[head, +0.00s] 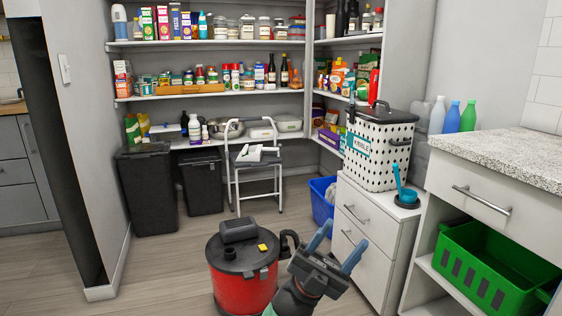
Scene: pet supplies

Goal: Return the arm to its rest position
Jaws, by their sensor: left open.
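My left gripper (344,235) is at the lower middle of the head view, its arm coming up from the bottom edge. Its two blue fingers are spread apart, with nothing between them. It is in front of the white drawer cabinet (362,262) and to the right of the red canister vacuum (243,283); I cannot tell how close it is to either. My right gripper is not in view.
A polka-dot bin (395,165) and a blue scoop (399,178) in a dark bowl (407,198) are on the cabinet. A green crate (480,292) sits under the counter (500,155) at right. A blue bin (321,205) is behind. Floor at left is clear.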

